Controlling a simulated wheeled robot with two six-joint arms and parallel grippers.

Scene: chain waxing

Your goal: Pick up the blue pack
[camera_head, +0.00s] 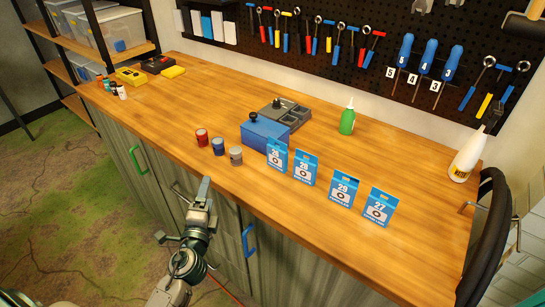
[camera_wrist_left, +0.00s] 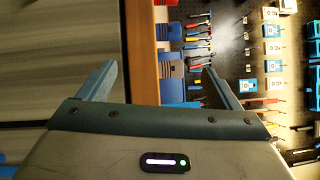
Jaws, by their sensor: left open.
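Several blue-and-white packs stand upright in a row near the front edge of the wooden worktop. From left to right these are one pack (camera_head: 277,155), a second (camera_head: 304,169), a third (camera_head: 342,190) and a fourth (camera_head: 379,208). My left gripper (camera_head: 205,187) is in front of the worktop's front edge, left of the packs and apart from them. In the left wrist view its two fingers (camera_wrist_left: 160,82) are spread with nothing between them. My right gripper is not in view.
A blue box with a black knob (camera_head: 265,132) stands behind the leftmost pack. Small red, blue and grey cans (camera_head: 219,146) stand to its left. A green bottle (camera_head: 347,120) and a white bottle (camera_head: 467,156) stand farther right. Tools hang on the black pegboard (camera_head: 345,65).

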